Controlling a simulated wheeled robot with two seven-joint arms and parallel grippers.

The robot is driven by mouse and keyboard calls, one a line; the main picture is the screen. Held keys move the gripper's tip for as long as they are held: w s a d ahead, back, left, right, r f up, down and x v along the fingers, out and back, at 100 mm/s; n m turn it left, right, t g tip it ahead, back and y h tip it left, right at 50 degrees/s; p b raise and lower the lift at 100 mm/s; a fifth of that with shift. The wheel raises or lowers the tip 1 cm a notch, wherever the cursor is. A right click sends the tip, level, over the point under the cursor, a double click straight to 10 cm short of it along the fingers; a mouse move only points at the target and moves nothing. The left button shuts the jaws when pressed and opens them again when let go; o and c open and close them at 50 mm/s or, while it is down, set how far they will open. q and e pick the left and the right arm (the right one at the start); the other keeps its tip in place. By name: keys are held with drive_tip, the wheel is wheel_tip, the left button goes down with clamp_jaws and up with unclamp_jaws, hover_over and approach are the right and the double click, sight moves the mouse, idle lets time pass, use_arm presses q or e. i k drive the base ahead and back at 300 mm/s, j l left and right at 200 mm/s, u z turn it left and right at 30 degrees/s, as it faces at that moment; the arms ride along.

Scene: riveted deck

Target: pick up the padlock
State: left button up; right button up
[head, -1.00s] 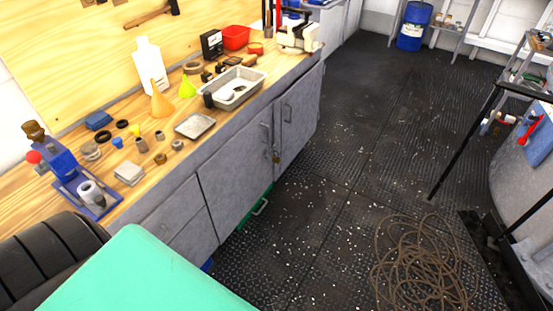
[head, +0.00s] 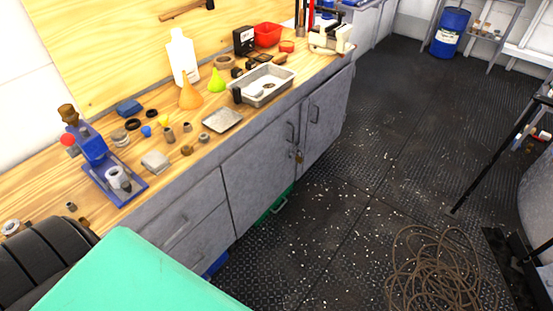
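Neither of my grippers shows in the head view.
The wooden bench top (head: 210,147) carries a metal tray (head: 264,86), a blue press (head: 100,160), funnels and small parts. A teal surface (head: 140,275) and a black tyre (head: 45,262) fill the lower left.

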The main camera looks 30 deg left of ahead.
sight(298, 159)
drive_tip(key=i+u, duration=0.2)
drive_tip(key=u, duration=0.2)
drive_tip(key=i+l+u, duration=0.15)
drive_tip(key=u, duration=0.3)
drive_tip(key=i+l+u, duration=0.15)
drive_tip(key=u, duration=0.25)
drive_tip(key=i+l+u, duration=0.3)
drive_tip(key=u, duration=0.15)
